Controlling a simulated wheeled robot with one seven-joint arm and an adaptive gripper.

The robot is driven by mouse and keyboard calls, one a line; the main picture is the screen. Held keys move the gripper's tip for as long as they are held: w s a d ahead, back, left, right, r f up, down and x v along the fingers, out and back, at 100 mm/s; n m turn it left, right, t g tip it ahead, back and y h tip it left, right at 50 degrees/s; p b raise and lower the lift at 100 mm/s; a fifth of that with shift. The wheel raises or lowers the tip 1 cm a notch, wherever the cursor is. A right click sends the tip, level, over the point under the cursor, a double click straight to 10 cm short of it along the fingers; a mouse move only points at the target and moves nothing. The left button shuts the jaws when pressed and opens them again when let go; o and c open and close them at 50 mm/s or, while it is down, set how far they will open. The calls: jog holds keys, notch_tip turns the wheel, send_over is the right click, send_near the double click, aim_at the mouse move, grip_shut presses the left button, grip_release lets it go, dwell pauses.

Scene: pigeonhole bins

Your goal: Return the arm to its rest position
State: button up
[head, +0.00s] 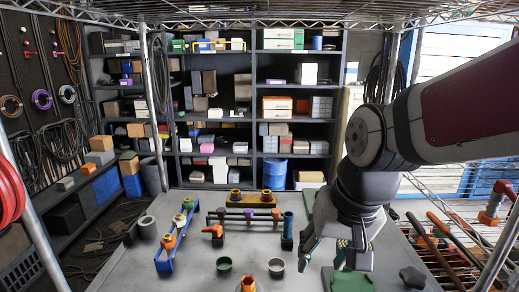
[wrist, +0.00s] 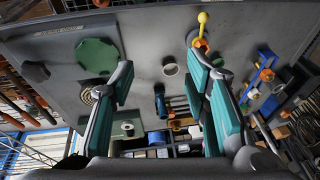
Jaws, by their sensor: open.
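My gripper (head: 328,250) hangs over the right part of the grey table (head: 190,273) in the head view. Its fingers are spread with nothing between them. In the wrist view the gripper (wrist: 164,100) shows its two teal finger pads well apart, with the table beyond. My arm reaches in from the right and bends down to the gripper.
A green octagonal piece (wrist: 97,57) and a dark knob (head: 412,278) lie near the gripper. A pale ring (head: 276,267), a green ring (head: 224,264), a blue cylinder (head: 288,226) and a blue rack (head: 167,258) stand on the table. Loaded shelves (head: 255,120) stand behind.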

jog(key=s+d+r+t, duration=0.1)
jog(key=s+d+r, duration=0.1)
jog(key=s+d, duration=0.2)
jog(key=s+d+r+n+t+h, duration=0.1)
jog(key=s+d+r, duration=0.1)
jog(key=s+d, duration=0.2)
jog(key=shift+s+d+r, duration=0.2)
jog(key=shift+s+r, duration=0.15)
jog(key=shift+s, duration=0.75)
